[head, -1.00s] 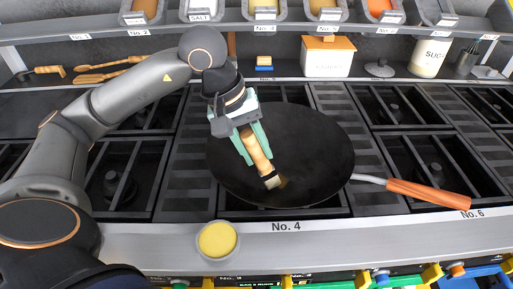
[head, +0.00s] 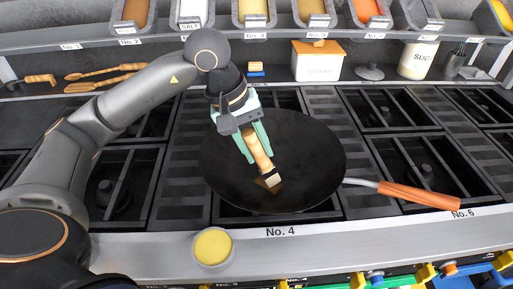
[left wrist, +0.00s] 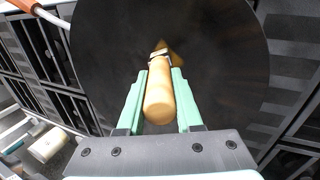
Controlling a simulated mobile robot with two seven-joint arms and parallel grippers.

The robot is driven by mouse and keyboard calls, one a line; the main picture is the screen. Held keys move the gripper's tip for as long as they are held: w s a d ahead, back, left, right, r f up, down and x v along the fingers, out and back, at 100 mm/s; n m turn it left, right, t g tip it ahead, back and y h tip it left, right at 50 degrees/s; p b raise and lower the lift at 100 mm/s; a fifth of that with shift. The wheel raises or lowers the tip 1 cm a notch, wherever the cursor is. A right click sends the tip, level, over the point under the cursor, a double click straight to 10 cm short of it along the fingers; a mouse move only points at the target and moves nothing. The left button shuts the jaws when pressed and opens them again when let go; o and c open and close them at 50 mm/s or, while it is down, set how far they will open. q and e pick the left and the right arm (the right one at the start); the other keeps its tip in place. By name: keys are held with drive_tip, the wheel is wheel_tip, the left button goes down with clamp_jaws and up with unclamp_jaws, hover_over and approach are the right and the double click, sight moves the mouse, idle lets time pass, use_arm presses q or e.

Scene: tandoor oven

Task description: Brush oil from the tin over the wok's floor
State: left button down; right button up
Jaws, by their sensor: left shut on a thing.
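The black wok (head: 310,165) sits on the stove above the No. 4 label, its orange handle (head: 420,195) pointing right. My left gripper (head: 258,148) is over the wok, shut on the wooden handle of the brush (head: 262,160). The brush slants down, and its pale bristles are at the wok's floor beside a small brownish oil patch (head: 276,188). In the left wrist view the brush handle (left wrist: 159,98) lies between the green fingers, hiding most of the bristles. The oil tin (head: 213,246), round with yellow oil, stands on the front ledge. My right gripper is not in view.
A shelf with bins of spices (head: 253,12) runs along the back. Wooden utensils (head: 100,78), a white box with an orange lid (head: 317,62) and a sugar jar (head: 418,60) stand behind the burners. The front ledge right of the tin is clear.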

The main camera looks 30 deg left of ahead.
use_arm(q)
drive_tip(key=shift+r, duration=0.35)
drive_tip(key=w, duration=0.2)
drive_tip(key=shift+w+d+p, duration=0.25)
drive_tip(key=shift+w+p, duration=0.1)
drive_tip(key=shift+w, duration=0.05)
drive_tip(key=shift+f, duration=0.2)
idle(0.4)
drive_tip(key=shift+f+b, duration=0.4)
drive_tip(key=shift+b, duration=0.2)
